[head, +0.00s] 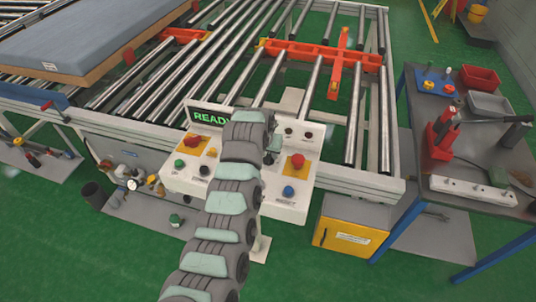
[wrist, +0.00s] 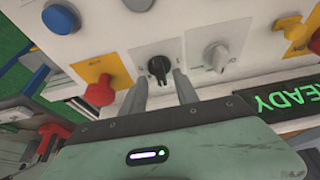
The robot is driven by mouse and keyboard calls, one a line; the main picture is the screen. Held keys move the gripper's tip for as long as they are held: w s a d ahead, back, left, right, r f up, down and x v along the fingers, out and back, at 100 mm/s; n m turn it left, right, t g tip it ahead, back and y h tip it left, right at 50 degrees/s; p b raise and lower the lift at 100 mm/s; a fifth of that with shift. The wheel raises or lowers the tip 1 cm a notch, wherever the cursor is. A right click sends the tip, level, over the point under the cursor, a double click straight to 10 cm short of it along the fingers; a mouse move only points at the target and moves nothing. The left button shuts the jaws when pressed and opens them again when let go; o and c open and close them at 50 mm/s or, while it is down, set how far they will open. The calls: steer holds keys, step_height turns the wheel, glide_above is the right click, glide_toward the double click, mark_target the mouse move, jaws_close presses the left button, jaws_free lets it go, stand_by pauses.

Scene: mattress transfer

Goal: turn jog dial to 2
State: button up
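The control panel (head: 308,175) is white, with a green READY display (head: 211,117). In the wrist view a black rotary dial (wrist: 158,68) sits on a pale plate, its pointer ridge roughly upright in the picture. A light grey dial (wrist: 215,56) is to its right. The labels around both dials are too small to read, so I cannot tell the dial setting. My gripper (wrist: 160,77) is open, with one finger on each side of the black dial in the picture. I cannot tell whether they touch it. In the head view my arm hides the dials.
A red mushroom button (head: 298,160) and a blue button (head: 288,191) are on the panel's right part. Another red button (head: 192,143) and a green button (head: 180,163) are on the left. Behind lies a roller conveyor. A tool table (head: 405,110) stands at right.

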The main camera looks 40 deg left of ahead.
mark_target(268, 157)
steer(key=shift+x, duration=1.25)
steer(key=shift+c, duration=0.3)
jaws_close()
